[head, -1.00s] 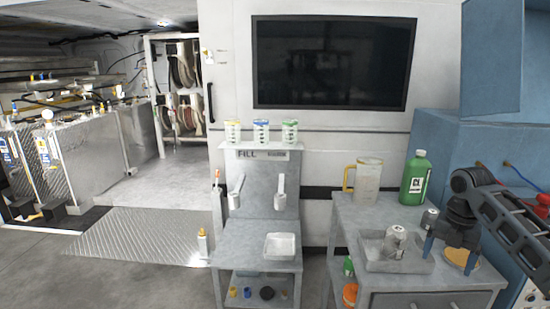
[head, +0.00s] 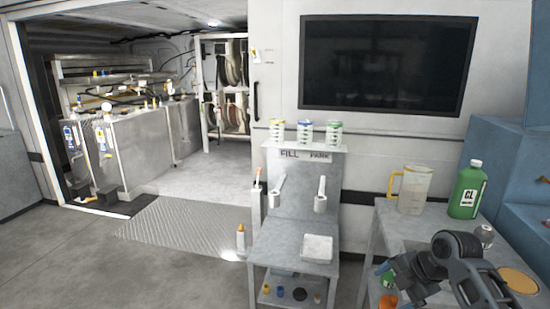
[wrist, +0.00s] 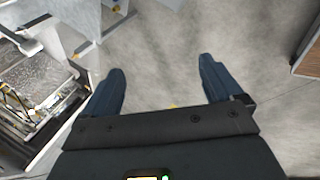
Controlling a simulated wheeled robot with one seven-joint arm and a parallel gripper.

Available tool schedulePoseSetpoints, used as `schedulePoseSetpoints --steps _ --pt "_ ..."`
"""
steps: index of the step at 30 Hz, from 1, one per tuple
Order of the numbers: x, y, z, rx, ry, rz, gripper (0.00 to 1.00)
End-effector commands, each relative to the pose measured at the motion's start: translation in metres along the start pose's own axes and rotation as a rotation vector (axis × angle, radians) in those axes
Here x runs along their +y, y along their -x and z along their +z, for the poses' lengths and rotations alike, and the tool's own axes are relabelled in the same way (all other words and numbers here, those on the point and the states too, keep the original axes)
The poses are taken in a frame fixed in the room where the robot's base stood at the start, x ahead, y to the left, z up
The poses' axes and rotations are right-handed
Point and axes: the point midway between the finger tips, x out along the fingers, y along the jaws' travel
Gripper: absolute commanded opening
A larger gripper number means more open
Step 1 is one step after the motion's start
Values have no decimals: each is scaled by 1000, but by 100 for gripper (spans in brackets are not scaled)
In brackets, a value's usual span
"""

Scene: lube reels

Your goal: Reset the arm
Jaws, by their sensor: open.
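My gripper (wrist: 160,70) is open and empty in the wrist view, with its two blue fingers spread apart above bare grey floor. In the head view my arm reaches in from the lower right. My gripper (head: 402,284) is there at the left front of the grey side table (head: 385,228), pointing down and left. My arm hides much of the table top and the tray seen there earlier.
A clear jug (head: 413,190) and a green bottle (head: 467,190) stand at the table's back. A fill stand (head: 300,225) with a white tray (head: 317,248) is to the left. Open floor lies at front left.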

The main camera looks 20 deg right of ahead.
Motion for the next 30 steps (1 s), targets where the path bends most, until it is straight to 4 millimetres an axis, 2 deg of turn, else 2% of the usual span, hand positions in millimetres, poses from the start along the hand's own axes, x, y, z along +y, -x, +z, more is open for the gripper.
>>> schedulePoseSetpoints --steps 1,6,11,15,21,30 --pt "2 -11 -25 22 -41 40 93" --pt "7 -32 -90 76 -205 168 93" --pt "0 -42 -144 130 -371 267 93" --pt "-14 -45 -185 173 -521 337 93" --pt "-47 -41 -233 227 -733 417 93" --pt "-114 -16 -279 278 -1024 512 93"
